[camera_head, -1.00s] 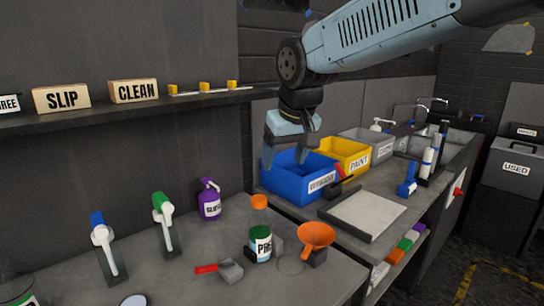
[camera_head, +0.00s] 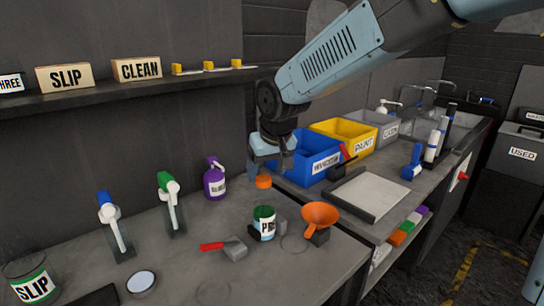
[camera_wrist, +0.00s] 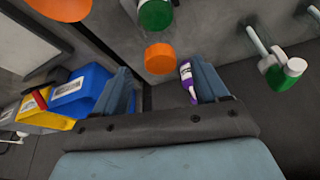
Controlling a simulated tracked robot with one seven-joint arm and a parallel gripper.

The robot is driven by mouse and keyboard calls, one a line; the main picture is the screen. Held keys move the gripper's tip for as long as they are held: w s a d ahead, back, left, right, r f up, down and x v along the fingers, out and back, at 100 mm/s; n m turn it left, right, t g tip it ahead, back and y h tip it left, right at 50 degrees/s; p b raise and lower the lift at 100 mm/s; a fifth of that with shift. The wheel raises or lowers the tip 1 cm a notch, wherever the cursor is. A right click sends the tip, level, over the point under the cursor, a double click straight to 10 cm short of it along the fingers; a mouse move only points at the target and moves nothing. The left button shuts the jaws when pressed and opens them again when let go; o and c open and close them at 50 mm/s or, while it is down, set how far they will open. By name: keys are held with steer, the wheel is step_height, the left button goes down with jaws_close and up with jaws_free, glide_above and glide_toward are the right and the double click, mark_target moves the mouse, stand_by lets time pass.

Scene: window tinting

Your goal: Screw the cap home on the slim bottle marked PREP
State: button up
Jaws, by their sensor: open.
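A container (camera_head: 264,226) with a green top and a white label reading "PR", the rest cut off, stands upright on the bench. An orange cap (camera_head: 263,182) shows just behind it; I cannot tell what it rests on. The wrist view shows the orange cap (camera_wrist: 160,58) beside the container's round green top (camera_wrist: 155,15). My gripper (camera_head: 267,165) points down above the cap, open and empty. In the wrist view the cap lies between the lines of the two fingers (camera_wrist: 163,82), beyond their tips, apart from them.
A purple bottle (camera_head: 215,181) stands left of my gripper. A blue bin (camera_head: 312,162) is close on its right. An orange funnel (camera_head: 320,216) and a red-handled scraper (camera_head: 229,247) flank the container. Green and blue spray heads stand left. A shelf (camera_head: 130,92) runs along the wall.

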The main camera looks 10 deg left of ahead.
mark_target(265, 179)
steer(key=shift+x, duration=1.5)
steer(key=shift+c, duration=0.2)
steer(key=c, duration=1.1)
steer(key=shift+m+t+h, duration=0.3)
steer(key=shift+m+h, duration=0.2)
steer(key=shift+m, duration=1.1)
steer(key=m+h, duration=0.1)
steer(key=m, duration=0.3)
steer(key=shift+h, duration=0.3)
steer(key=m+h, duration=0.1)
steer(key=m, duration=0.3)
steer(key=m+h, duration=0.1)
steer(key=m, duration=0.2)
steer(key=shift+d+m+g+h, duration=0.1)
steer(key=shift+m+g+h, duration=0.3)
